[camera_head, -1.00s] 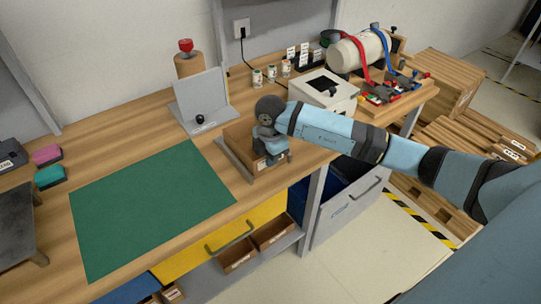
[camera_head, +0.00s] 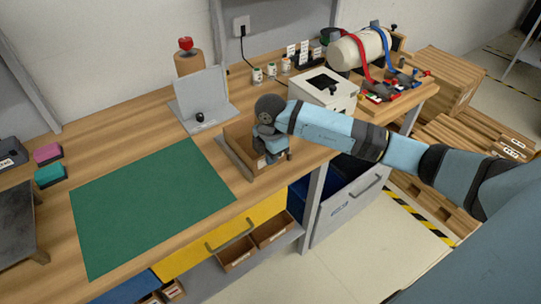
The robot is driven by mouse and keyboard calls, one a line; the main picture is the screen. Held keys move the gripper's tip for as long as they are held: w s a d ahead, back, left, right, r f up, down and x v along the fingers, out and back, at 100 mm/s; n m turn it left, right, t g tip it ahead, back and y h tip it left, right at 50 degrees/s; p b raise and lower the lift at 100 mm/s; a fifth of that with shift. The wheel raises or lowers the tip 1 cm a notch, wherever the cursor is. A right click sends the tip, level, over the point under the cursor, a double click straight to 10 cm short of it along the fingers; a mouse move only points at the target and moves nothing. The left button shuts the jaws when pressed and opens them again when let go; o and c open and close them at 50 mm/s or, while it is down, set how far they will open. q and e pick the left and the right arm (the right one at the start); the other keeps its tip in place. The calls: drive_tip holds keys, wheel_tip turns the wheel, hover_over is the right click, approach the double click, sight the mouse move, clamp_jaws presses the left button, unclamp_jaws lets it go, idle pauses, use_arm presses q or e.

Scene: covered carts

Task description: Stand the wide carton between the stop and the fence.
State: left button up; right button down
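The wide brown carton (camera_head: 239,136) stands on the wooden bench, right of the green mat. A low grey strip (camera_head: 236,160), which looks like the fence, runs along the carton's left side. A grey upright plate on a base (camera_head: 203,95), with a black knob, stands behind the carton; it may be the stop. My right gripper (camera_head: 272,160) is at the carton's right part, pointing down. The wrist hides its fingers and much of the carton, so I cannot tell whether it grips. My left gripper is out of view.
The green mat (camera_head: 150,205) lies flat and bare. A white box (camera_head: 323,90) stands right of my wrist, and a cream cylinder with red and blue straps (camera_head: 360,50) is beyond it. Teal and pink blocks (camera_head: 49,175) sit at left. Drawers are below the bench edge.

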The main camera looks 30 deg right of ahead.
drive_tip(key=shift+f, duration=0.3)
drive_tip(key=c, duration=1.2)
unclamp_jaws()
drive_tip(key=shift+c, duration=0.2)
wheel_tip(320, 180, up, 14)
drive_tip(key=shift+b, duration=0.45)
drive_tip(key=shift+f, duration=0.1)
